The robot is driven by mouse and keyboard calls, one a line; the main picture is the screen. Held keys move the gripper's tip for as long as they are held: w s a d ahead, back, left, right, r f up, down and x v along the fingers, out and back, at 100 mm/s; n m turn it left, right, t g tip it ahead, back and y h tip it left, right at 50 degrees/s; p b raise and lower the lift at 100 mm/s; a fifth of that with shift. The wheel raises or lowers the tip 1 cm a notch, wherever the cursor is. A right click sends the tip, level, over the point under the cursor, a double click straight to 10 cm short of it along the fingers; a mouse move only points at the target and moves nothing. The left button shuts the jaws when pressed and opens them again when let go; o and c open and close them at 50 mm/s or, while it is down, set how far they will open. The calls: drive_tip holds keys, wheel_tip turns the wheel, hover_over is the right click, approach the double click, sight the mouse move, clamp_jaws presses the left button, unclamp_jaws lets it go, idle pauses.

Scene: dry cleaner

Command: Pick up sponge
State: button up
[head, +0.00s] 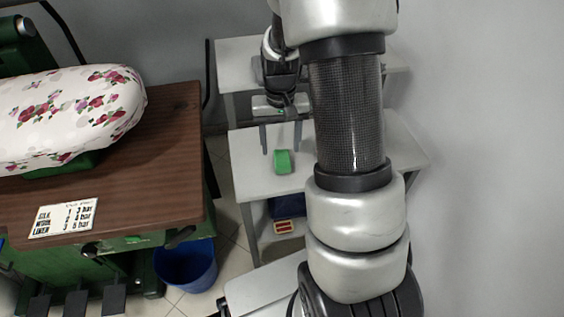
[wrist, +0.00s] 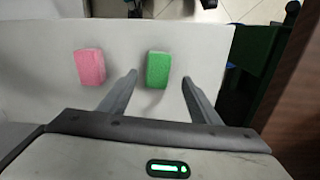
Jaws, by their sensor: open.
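A green sponge (head: 282,161) lies on a light grey table top (head: 247,171) in the head view. In the wrist view the green sponge (wrist: 158,70) appears between the fingertips and a little beyond them. A pink sponge (wrist: 90,67) lies to its left, outside the fingers; I do not see it in the head view. My gripper (head: 282,143) is open and empty, with its fingers pointing down at the green sponge. It also shows in the wrist view (wrist: 160,78). The exact gap between fingertips and table is hard to tell.
A brown table (head: 165,140) with a flowered padded board (head: 70,110) and a label card (head: 63,218) stands at left. A blue bin (head: 187,268) is on the floor. A red and white item (head: 284,227) is on the lower shelf.

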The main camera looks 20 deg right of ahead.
sight(282, 157)
drive_tip(key=f+b, duration=0.1)
drive_tip(key=f, duration=0.3)
drive_tip(key=shift+d, duration=0.2)
drive_tip(key=c, duration=1.1)
wheel_tip(282, 157, up, 10)
drive_tip(key=p, duration=0.2)
drive_tip(key=shift+p, duration=0.4)
drive_tip(key=shift+o, duration=0.9)
drive_tip(key=shift+a+r, duration=0.1)
drive_tip(key=shift+c, duration=0.7)
